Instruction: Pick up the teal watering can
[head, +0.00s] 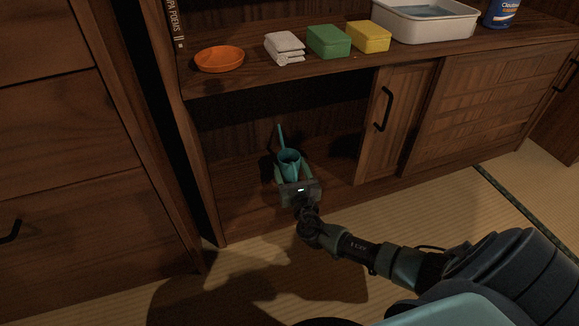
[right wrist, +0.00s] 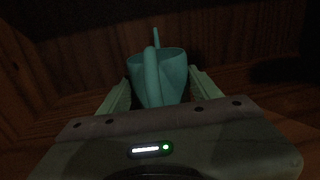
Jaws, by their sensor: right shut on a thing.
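The teal watering can (head: 289,158) stands inside the open lower compartment of the wooden cabinet, with its spout pointing up and away. My right gripper (head: 290,176) reaches in from the front, with its fingers on either side of the can. In the right wrist view the can (right wrist: 173,65) sits between the two pale green fingers (right wrist: 158,92), its handle facing the camera. The right gripper is shut on the can. The can's base is hidden behind the gripper, so I cannot tell whether it touches the shelf. My left gripper is not in view.
The cabinet shelf (head: 235,88) above holds an orange dish (head: 219,59), folded white cloths (head: 284,47), a green sponge (head: 328,41), a yellow sponge (head: 367,36) and a white basin (head: 462,26). A sliding door (head: 402,125) stands right of the compartment. Wooden drawers (head: 60,150) stand at left.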

